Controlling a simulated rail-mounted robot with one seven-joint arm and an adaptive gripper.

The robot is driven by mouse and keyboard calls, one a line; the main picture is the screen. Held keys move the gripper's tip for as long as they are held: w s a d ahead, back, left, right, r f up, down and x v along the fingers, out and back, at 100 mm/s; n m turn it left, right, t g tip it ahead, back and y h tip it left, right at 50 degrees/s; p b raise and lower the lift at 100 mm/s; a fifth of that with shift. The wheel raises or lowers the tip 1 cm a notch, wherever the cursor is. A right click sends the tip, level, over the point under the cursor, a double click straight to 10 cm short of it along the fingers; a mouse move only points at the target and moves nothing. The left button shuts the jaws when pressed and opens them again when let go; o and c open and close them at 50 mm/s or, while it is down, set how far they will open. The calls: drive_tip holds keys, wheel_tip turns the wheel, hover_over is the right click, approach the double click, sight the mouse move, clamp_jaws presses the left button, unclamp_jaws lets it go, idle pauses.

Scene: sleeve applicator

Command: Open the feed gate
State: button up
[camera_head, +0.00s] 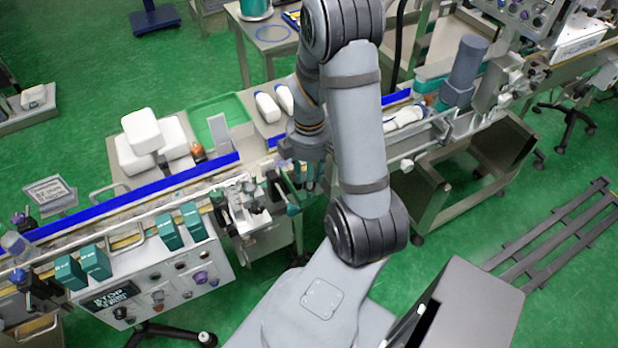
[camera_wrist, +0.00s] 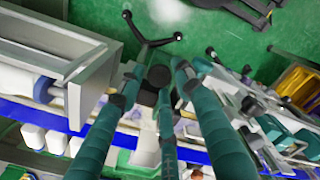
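My gripper (camera_head: 297,182) hangs over the front side of the conveyor line, near the middle of the head view, partly hidden by my arm. In the wrist view its three teal fingers (camera_wrist: 160,82) are spread apart, with nothing seen held between them. I cannot tell for sure which part is the feed gate. A small upright grey plate (camera_head: 218,133) stands by the conveyor left of my gripper. A cluster of metal fittings (camera_head: 245,200) sits on the conveyor's front side, also left of my gripper and close to it.
A control panel (camera_head: 165,290) with knobs and teal boxes (camera_head: 180,230) line the front left. White containers (camera_head: 145,130) and a green tray (camera_head: 205,108) lie behind the blue conveyor edge. A metal chute (camera_head: 490,160) is at right. Open green floor (camera_head: 460,220) lies front right.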

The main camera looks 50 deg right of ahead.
drive_tip(key=shift+o, duration=1.1)
wheel_tip(320, 180, up, 12)
drive_tip(key=shift+f, duration=0.1)
wheel_tip(320, 180, down, 12)
drive_tip(key=shift+r, duration=0.1)
drive_tip(key=shift+w+d, duration=0.35)
drive_tip(key=shift+w, duration=0.25)
